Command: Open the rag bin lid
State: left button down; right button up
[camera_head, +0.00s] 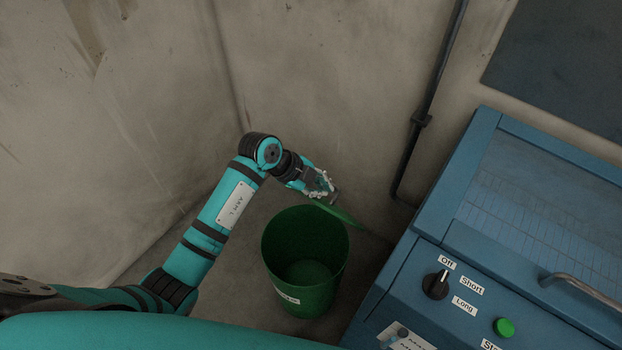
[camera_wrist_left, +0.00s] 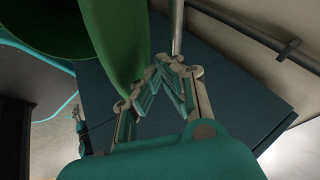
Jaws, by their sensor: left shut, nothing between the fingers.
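The green rag bin (camera_head: 305,262) stands on the floor left of the blue machine, and its dark green inside shows from above. Its green lid (camera_head: 339,213) is swung up at the back right of the rim, seen nearly edge-on. My left gripper (camera_head: 332,196) is at the lid's upper end, shut and empty. In the left wrist view the shut fingers (camera_wrist_left: 162,75) are beside the lid (camera_wrist_left: 122,40), with part of the bin (camera_wrist_left: 45,25) at upper left. I cannot tell whether the fingers touch the lid.
The blue machine (camera_head: 405,270) with a knob (camera_head: 436,285), a green button (camera_head: 504,327) and a handle (camera_head: 585,291) stands close to the bin's right. Concrete walls (camera_head: 330,80) rise behind, with a dark pipe (camera_head: 432,105). Some bare floor lies left of the bin.

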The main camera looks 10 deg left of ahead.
pick_arm(q)
jog(key=shift+x, duration=0.85)
jog(key=shift+r, duration=0.1)
jog(key=shift+w+d+r, duration=0.15)
jog(key=shift+w, duration=0.1)
jog(key=shift+w+d+r+g+y+p, duration=0.15)
jog(key=shift+w+d+r+g+p, duration=0.1)
jog(key=shift+w+p, duration=0.3)
jog(key=shift+w+d+r+g+y+p, duration=0.15)
jog(key=shift+w+r+g+p, duration=0.1)
jog(key=shift+w+p, duration=0.2)
jog(key=shift+n+g, duration=0.3)
jog(key=shift+g, duration=0.3)
jog(key=w, duration=0.1)
jog(key=w+d+b, duration=0.1)
jog(key=w, duration=0.1)
jog(key=w+d, duration=0.1)
jog(key=w, duration=0.1)
jog(key=shift+r, duration=0.2)
